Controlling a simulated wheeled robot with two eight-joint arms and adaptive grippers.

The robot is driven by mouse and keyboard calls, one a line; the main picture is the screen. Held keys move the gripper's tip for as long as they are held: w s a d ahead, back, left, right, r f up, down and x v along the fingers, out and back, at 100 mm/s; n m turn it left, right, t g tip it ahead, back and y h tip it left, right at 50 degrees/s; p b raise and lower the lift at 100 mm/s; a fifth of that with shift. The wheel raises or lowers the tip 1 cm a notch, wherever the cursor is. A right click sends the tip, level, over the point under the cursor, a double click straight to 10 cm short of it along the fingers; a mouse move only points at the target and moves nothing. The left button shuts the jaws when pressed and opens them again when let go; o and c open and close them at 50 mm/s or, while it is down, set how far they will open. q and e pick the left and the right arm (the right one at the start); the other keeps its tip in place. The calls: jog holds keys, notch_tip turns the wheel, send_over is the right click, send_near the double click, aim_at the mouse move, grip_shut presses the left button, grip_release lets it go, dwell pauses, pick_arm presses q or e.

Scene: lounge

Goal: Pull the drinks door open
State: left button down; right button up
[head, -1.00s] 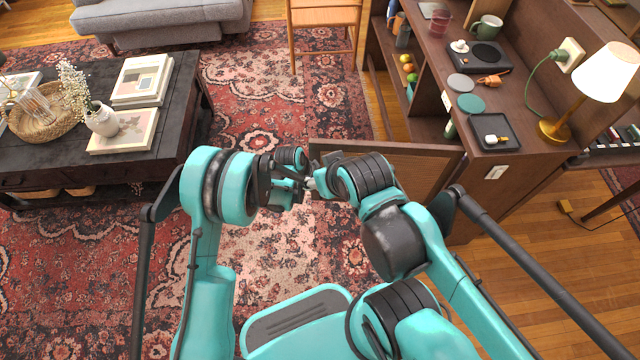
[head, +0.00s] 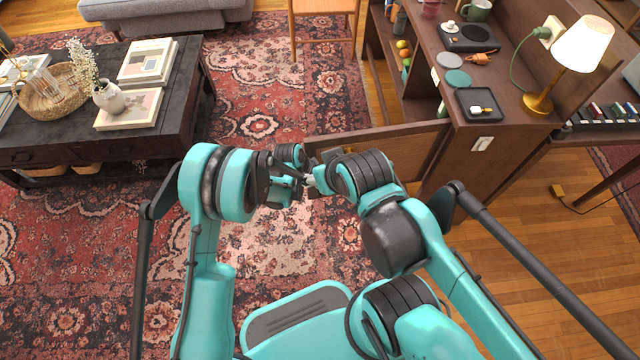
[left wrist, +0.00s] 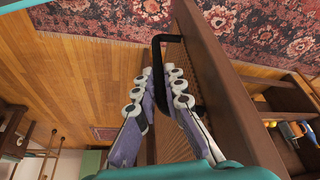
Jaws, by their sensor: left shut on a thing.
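The brown drinks door (head: 415,143) stands swung out from the front of the wooden cabinet (head: 478,165), with the shelves behind it exposed. In the left wrist view the door (left wrist: 225,85) runs down the picture, with a black bar handle (left wrist: 157,50) on its face. My left gripper (left wrist: 162,78) is shut on this handle, one finger on each side. In the head view my left gripper (head: 298,180) is at the door's free end, partly hidden by my own links. My right gripper (head: 313,184) is close beside it; its fingers are too hidden to read.
A lamp (head: 585,45), a black tray (head: 479,104) and cups stand on the cabinet top. Fruit (head: 403,50) sits on an inner shelf. A dark coffee table (head: 180,110) is at left and a chair (head: 322,8) behind. The patterned rug (head: 265,240) is clear.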

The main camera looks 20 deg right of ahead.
pick_arm(q)
jog(key=c, duration=1.6)
grip_release()
jog(key=v, duration=1.2)
jog(key=shift+d, duration=0.1)
